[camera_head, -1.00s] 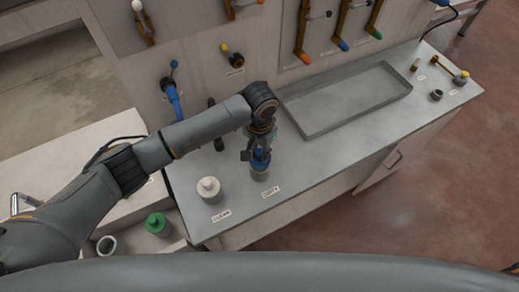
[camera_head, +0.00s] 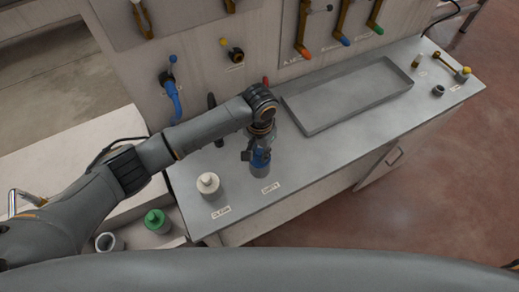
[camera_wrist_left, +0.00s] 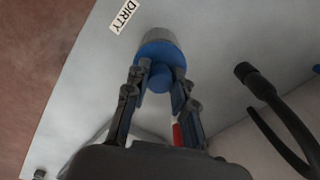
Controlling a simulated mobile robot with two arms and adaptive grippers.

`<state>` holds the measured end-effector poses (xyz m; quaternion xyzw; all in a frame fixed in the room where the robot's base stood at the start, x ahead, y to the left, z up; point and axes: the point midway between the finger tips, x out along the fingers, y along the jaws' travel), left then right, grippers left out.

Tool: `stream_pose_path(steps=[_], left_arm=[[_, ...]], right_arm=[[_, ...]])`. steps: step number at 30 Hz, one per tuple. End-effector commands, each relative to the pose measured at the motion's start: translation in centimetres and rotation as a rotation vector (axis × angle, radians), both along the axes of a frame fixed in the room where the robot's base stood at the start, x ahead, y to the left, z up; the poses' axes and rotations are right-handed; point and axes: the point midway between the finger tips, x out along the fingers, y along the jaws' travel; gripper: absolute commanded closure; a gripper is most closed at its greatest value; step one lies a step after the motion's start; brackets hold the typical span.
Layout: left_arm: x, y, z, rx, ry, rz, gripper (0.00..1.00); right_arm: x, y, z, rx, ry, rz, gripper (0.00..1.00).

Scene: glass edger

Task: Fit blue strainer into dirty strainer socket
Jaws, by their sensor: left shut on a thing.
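The blue strainer (camera_wrist_left: 160,55) shows in the left wrist view between the fingers of my left gripper (camera_wrist_left: 158,88), which is shut on its knob. The strainer sits at the mouth of the grey dirty socket (camera_wrist_left: 158,36), beside the DIRTY label. In the head view my left gripper (camera_head: 259,158) points down over the dirty socket (camera_head: 260,172), with a little blue showing at the socket's top. The fingers hide part of the strainer. I cannot tell how deep it sits. My right gripper is not in view.
A white strainer (camera_head: 208,184) stands in the CLEAN socket to the left. A green-topped strainer (camera_head: 157,220) and an empty grey cup (camera_head: 108,243) are at lower left. A shallow grey tray (camera_head: 345,98) lies to the right. Tools hang on the back panel.

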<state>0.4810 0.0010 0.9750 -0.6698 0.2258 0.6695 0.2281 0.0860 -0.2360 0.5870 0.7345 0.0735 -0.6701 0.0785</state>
Motion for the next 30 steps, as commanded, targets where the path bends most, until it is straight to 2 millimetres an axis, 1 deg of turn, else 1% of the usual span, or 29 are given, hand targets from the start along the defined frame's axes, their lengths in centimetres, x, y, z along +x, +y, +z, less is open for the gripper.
stream_pose_path(steps=[12,13,16,17,26,29,30], left_arm=[[0.0,0.0,-1.1,-0.001,-0.001,-0.001,1.0],[0.0,0.0,-1.0,-0.001,-0.001,-0.001,0.71],[0.0,0.0,-1.0,-0.001,-0.001,-0.001,0.51],[0.0,0.0,-1.0,-0.001,-0.001,-0.001,0.49],[0.0,0.0,-0.9,0.0,0.0,0.0,0.49],[0.0,0.0,-0.2,-0.001,-0.001,0.0,0.49],[0.1,-0.1,0.4,-0.003,-0.002,0.0,0.49]], right_arm=[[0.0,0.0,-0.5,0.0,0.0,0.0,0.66],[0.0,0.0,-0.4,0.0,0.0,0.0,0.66],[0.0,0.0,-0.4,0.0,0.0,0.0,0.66],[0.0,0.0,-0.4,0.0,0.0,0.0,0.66],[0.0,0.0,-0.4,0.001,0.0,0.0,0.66],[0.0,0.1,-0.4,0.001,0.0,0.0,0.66],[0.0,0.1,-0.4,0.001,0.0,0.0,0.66]])
